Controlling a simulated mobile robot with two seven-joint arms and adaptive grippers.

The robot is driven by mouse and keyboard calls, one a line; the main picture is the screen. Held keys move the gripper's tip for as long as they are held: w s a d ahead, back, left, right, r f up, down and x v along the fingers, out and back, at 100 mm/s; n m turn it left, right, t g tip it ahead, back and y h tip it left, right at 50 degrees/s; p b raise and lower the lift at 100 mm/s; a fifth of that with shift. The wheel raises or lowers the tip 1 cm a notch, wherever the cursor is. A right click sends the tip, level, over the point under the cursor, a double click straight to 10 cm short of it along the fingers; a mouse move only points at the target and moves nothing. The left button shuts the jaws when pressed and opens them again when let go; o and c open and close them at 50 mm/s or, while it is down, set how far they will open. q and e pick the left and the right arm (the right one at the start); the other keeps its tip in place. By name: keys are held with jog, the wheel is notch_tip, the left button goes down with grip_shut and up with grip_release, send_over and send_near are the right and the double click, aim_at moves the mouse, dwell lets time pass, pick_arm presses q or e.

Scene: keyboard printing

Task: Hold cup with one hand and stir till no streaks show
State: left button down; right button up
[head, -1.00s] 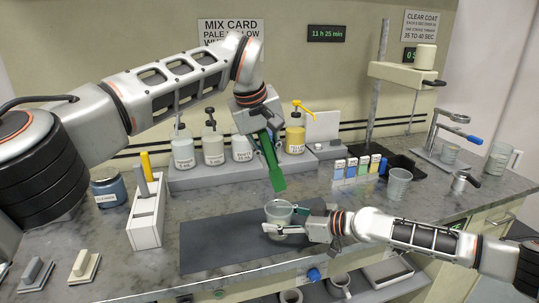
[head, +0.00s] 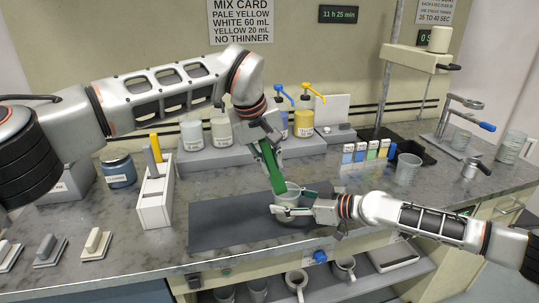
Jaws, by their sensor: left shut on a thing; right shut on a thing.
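A translucent cup (head: 289,190) stands on the dark mat (head: 218,228) at the front of the counter. My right gripper (head: 296,206) is shut on the cup from the right, low around its side. My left gripper (head: 262,143) is above and to the left of the cup, shut on a green flat stirring stick (head: 270,168) that points steeply down. The stick's lower end is at the left part of the cup's mouth; I cannot tell if it is inside or just in front. The cup's contents are hidden from view.
Pump bottles, one with a yellow pump (head: 304,115), stand on a grey riser behind. A white rack (head: 154,203) with upright tools is at the left. Another clear cup (head: 407,168) and small coloured boxes (head: 366,153) are at the right.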

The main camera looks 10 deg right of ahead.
aim_at(279, 185)
pick_arm(q)
jog(key=shift+s+x, duration=0.2)
jog(key=shift+x, duration=1.9)
jog(key=shift+s+x, duration=0.2)
jog(key=shift+x, duration=1.9)
jog(key=shift+f, duration=0.3)
